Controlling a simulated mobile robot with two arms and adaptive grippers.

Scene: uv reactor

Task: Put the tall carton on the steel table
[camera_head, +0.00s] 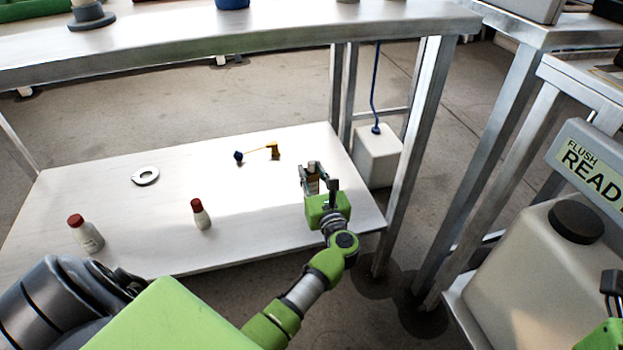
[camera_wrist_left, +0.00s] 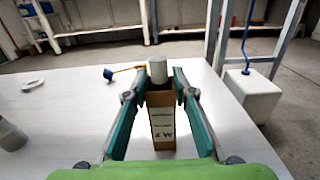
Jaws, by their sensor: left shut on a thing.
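The tall carton (camera_wrist_left: 162,120) is brown with a white label and stands upright between the fingers of my left gripper (camera_wrist_left: 160,88) in the left wrist view. In the head view the carton (camera_head: 313,184) shows only as a small brown patch between the fingers. My left gripper (camera_head: 318,180) is shut on it, over the right end of the lower white shelf. A grey-white cylinder (camera_wrist_left: 158,70) shows at the carton's top; I cannot tell whether it sticks out or stands behind. The steel table's top (camera_head: 270,32) runs above the shelf. Part of my right gripper (camera_head: 611,285) shows at the right edge.
The lower shelf (camera_head: 250,225) holds two red-capped bottles (camera_head: 201,214), a ring (camera_head: 146,176) and a yellow-and-blue item (camera_head: 272,151). Table legs (camera_head: 410,140) and a white canister (camera_head: 377,158) stand right of the gripper. Much of the tabletop in view is clear.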

